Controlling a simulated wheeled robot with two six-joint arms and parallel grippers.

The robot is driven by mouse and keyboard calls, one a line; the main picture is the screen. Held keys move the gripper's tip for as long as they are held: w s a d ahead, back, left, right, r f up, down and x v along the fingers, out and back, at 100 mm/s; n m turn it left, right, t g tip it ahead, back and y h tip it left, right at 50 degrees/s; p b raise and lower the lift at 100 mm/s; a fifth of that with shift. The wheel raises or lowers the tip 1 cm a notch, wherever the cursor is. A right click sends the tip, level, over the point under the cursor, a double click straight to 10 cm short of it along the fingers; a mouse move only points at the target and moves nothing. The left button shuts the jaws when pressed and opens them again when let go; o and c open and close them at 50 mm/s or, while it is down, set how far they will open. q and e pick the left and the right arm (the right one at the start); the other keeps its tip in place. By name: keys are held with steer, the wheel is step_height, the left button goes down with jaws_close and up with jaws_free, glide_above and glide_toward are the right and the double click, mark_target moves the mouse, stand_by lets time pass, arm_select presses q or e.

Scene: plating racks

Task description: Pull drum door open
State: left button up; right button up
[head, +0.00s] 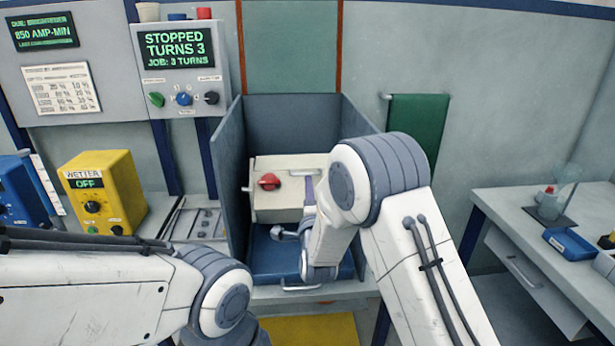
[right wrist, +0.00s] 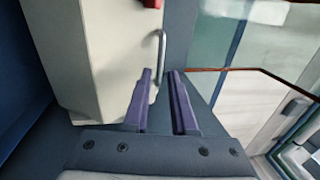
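The cream drum (head: 280,205) sits inside a grey-blue bay, with a red knob (head: 268,181) on it. Its pale bar handle (head: 305,173) is near the upper right edge; the door appears to be the panel with this handle and looks closed. In the right wrist view the metal handle (right wrist: 162,52) stands at the drum's edge. My right gripper (right wrist: 160,73) is open, its two purple fingers apart, with the handle's near end between or just beyond the tips; contact cannot be told. My left gripper is out of view.
The bay's side walls (head: 232,165) stand close around the drum. A blue tray (head: 268,255) lies below it. A yellow wetter box (head: 105,192) stands left, under a control panel reading STOPPED (head: 180,48). A side table (head: 490,205) is at right.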

steer(key=shift+w+r+p, duration=0.15)
steer(key=shift+w, duration=0.75)
steer(key=shift+w+r+p, duration=0.15)
steer(key=shift+w, duration=0.7)
jaws_close()
